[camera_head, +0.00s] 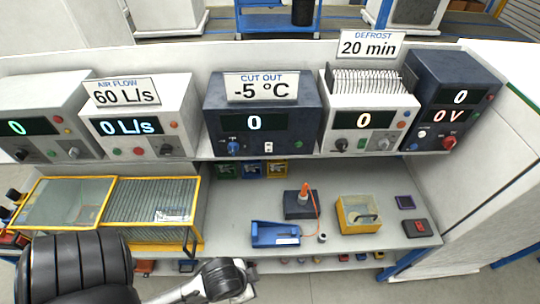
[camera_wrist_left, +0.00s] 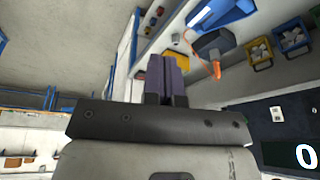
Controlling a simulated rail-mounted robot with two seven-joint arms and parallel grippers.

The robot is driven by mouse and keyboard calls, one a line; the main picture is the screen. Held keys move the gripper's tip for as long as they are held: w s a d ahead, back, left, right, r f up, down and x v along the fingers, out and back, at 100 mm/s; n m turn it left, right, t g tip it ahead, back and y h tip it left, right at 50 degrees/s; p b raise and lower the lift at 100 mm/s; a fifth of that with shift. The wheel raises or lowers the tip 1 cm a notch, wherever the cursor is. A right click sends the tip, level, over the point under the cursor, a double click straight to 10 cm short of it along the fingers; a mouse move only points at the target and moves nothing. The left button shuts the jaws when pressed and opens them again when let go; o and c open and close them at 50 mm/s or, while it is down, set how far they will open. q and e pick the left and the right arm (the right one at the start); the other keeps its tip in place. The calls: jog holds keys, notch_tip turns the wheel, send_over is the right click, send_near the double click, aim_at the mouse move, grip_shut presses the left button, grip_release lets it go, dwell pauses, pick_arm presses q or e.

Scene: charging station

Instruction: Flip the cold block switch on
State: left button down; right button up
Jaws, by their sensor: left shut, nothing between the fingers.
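A dark navy instrument (camera_head: 262,118) under a "CUT OUT -5 °C" sign stands mid-shelf, its display reading 0. It has a blue knob (camera_head: 234,147) and a small white switch (camera_head: 268,147); I cannot tell the switch's position. No label reads "cold block". The instrument also shows at the lower right of the left wrist view (camera_wrist_left: 272,150). On the bench, a dark block (camera_head: 298,206) has an orange-handled probe (camera_head: 304,190) upright on it. My left gripper (camera_wrist_left: 167,78) is shut and empty, apart from these things. My right gripper is out of view.
Other instruments flank it: air flow (camera_head: 145,118), defrost (camera_head: 365,118) and a dark voltage unit (camera_head: 452,100). The bench holds a yellow-framed glass case (camera_head: 112,185), blue tray (camera_head: 275,234), yellow box (camera_head: 357,214) and red-switched pad (camera_head: 416,227). My left arm crosses the lower left.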

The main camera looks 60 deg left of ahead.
aim_at(269, 151)
pick_arm(q)
jog(key=w+a+f+m+t+y+b, duration=0.2)
jog(key=w+a+f+m+y+b, duration=0.45)
jog(key=w+a+m, duration=0.45)
jog(key=w+a+r+m+t+y+b, duration=0.1)
jog(key=w+a+r+m+y+b, duration=0.2)
jog(key=w+a+m+y, duration=0.1)
jog(key=w+a+r+m+t+y+b, duration=0.1)
jog(key=w+a+r+m+y+b, duration=0.1)
jog(key=w+a+m, duration=0.4)
jog(key=w+a+y+b, duration=0.1)
jog(key=a+y, duration=0.1)
jog(key=a, duration=0.2)
jog(key=shift+w+r+m+t+b, duration=0.35)
jog(key=shift+w+r+m+t, duration=0.05)
jog(key=shift+a, duration=0.15)
jog(key=p+x, duration=0.1)
jog(key=x, duration=1.3)
jog(key=shift+f, duration=0.15)
